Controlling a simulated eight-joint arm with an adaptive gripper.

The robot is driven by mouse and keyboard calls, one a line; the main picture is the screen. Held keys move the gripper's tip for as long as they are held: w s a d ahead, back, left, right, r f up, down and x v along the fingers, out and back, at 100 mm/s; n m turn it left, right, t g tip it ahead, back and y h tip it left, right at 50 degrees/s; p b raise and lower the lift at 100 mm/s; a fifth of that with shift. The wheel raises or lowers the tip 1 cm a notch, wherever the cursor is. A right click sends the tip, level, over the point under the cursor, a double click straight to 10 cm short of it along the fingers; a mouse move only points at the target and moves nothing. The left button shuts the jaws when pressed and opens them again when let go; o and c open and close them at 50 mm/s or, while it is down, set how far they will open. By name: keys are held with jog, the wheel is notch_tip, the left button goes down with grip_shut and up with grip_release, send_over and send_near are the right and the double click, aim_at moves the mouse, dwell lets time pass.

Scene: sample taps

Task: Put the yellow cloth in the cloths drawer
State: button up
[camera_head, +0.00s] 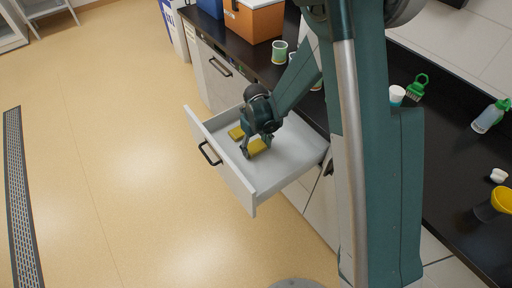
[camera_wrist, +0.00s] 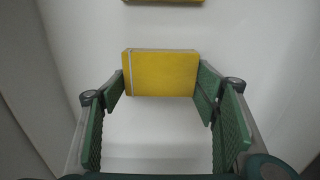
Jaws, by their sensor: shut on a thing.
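A folded yellow cloth (camera_wrist: 160,72) with a pale band near its left end sits between the finger pads of my gripper (camera_wrist: 162,88), which is shut on it. In the head view the held cloth (camera_head: 258,147) is under my gripper (camera_head: 256,149), inside the outline of the open drawer (camera_head: 290,162). I cannot tell whether it touches the drawer's floor. A second yellow cloth (camera_head: 236,132) lies in the drawer near its front; its edge shows at the top of the wrist view (camera_wrist: 165,2). The drawer is white inside, with a dark handle (camera_head: 210,153).
The dark counter (camera_head: 440,165) runs behind the drawer. On it are an orange box (camera_head: 253,20), green-and-white cups (camera_head: 279,52), a green brush (camera_head: 416,87), a spray bottle (camera_head: 490,116) and a yellow funnel (camera_head: 500,200). The drawer's right part and the floor before it are clear.

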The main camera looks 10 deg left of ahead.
aim_at(256, 148)
jog(key=shift+f, duration=0.2)
jog(key=o, duration=0.8)
jog(key=shift+r, duration=0.1)
jog(key=shift+c, duration=0.2)
jog(key=shift+r, duration=0.1)
notch_tip(256, 148, up, 12)
jog(key=p, duration=0.2)
jog(key=shift+p, duration=0.3)
dwell(0.3)
